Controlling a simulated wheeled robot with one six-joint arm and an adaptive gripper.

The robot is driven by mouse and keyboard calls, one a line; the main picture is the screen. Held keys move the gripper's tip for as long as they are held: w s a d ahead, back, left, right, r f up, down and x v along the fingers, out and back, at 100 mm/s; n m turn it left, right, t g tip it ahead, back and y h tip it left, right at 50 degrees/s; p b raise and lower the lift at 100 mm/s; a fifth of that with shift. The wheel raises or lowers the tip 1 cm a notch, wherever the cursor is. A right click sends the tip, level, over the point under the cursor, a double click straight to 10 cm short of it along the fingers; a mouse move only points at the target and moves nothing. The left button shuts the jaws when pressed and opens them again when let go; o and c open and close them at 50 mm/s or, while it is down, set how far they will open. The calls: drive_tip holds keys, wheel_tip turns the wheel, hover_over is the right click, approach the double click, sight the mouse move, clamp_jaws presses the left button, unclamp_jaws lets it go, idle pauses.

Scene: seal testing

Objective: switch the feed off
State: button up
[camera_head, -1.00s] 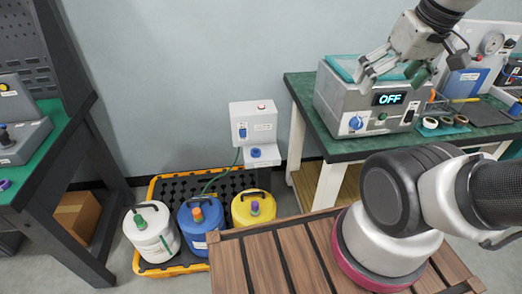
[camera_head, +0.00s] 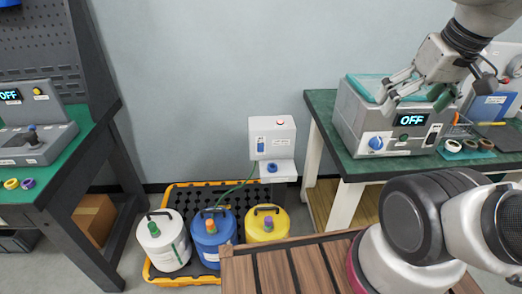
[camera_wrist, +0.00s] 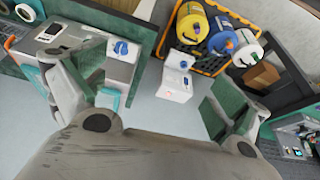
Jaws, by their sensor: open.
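A white wall unit (camera_head: 272,138) hangs above the spill tray, with a blue switch (camera_head: 260,145) on its front and a red button (camera_head: 281,122) on top. A green hose runs from it towards the blue jug (camera_head: 212,235). A blue knob sits on the shelf below it. The unit also shows in the wrist view (camera_wrist: 175,83), between my fingers but well beyond them. My gripper (camera_head: 415,93) is open and empty, in front of or above the grey machine (camera_head: 363,118); it also shows in the wrist view (camera_wrist: 163,108). The switch position is too small to tell.
The grey machine reads OFF and stands on the green right bench (camera_head: 325,112). A white jug (camera_head: 163,245) and yellow jug (camera_head: 267,226) share the yellow-edged tray (camera_head: 180,187) with the blue one. The left bench (camera_head: 75,160) holds a control box, also reading OFF.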

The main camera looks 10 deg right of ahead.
clamp_jaws()
idle(1.4)
